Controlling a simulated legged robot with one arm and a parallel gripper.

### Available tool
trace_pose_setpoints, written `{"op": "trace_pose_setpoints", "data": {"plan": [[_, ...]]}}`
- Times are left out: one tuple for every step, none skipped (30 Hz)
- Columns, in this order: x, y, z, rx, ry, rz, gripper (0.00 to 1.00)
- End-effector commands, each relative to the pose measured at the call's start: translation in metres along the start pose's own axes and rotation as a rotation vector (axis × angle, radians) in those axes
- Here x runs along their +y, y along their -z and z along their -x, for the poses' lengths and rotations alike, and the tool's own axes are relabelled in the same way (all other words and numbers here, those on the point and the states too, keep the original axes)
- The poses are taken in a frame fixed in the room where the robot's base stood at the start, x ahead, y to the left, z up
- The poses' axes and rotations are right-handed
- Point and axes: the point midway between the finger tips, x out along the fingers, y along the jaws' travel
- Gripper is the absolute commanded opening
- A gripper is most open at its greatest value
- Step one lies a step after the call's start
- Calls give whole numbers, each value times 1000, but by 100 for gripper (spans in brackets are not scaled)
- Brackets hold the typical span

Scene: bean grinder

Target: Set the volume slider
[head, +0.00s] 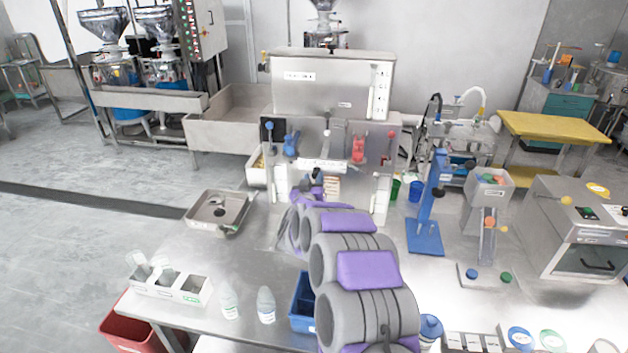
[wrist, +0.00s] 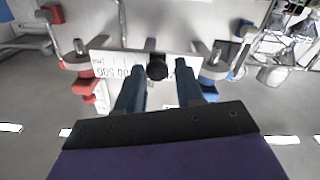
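The volume slider is a black round knob (wrist: 156,72) on a white scale plate (wrist: 108,66) with printed numbers, upside down in the wrist view. In the head view the scale plate (head: 323,163) crosses the front of the steel machine (head: 333,85). My gripper (wrist: 161,66) is open, with one dark blue finger on each side of the knob. Gaps show between the knob and both fingers. Whether the fingertips reach past the knob cannot be told. In the head view my purple and grey arm hides much of the area below the plate.
Red (wrist: 90,92) and blue (wrist: 215,70) parts flank the scale plate in the wrist view. The table (head: 180,315) holds a metal tray (head: 218,212), white bottles (head: 266,305) and a blue stand (head: 425,235). Bare tabletop shows left of my arm.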

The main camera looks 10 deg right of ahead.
Motion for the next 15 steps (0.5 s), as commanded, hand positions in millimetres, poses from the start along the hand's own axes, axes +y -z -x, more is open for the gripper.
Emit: {"op": "trace_pose_setpoints", "data": {"plan": [[0,0,0,0,0,0,42],[0,0,0,1,-1,0,45],[0,0,-1,1,-1,0,49],[0,0,-1,1,-1,0,52],[0,0,-1,1,-1,0,52],[1,0,-1,1,-2,0,52],[1,0,-1,1,-2,0,52],[1,0,-1,1,-2,0,52],[1,0,-1,1,-2,-1,52],[1,0,-1,1,-2,-1,52],[1,0,-1,1,-2,-1,52],[1,0,-1,1,-2,-1,52],[1,1,0,1,-2,-1,52],[1,1,1,1,-2,-1,52],[1,1,3,1,-2,-1,52]]}}
